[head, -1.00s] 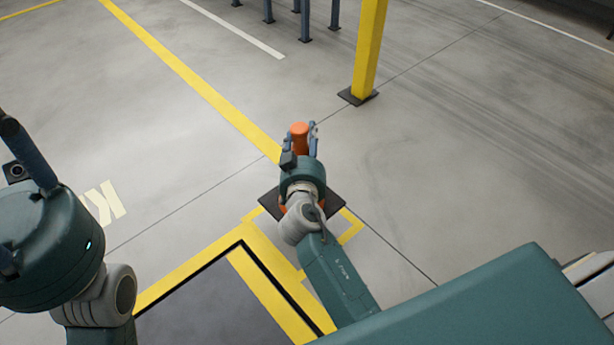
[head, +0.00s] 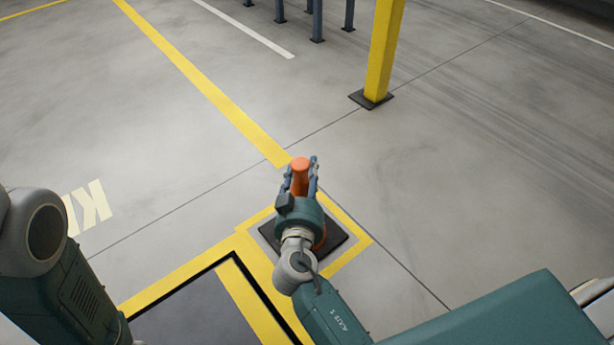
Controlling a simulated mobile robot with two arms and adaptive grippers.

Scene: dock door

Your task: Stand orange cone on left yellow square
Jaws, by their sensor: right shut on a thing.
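The orange cone (head: 300,165) has a dark square base (head: 333,240) and looks upright. My right gripper (head: 300,178) is shut on the cone near its top. My gripper and wrist hide much of the cone's body. In the picture, the base lies inside a yellow square outline (head: 362,241) on the floor. I cannot tell whether the base touches the floor. My left arm shows at the lower left, but its gripper is out of view.
A yellow post (head: 383,50) on a dark foot stands beyond the cone. Several blue-grey posts (head: 317,22) stand at the back. A dark plate with a yellow border (head: 185,285) lies nearest me. Open grey floor is on both sides.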

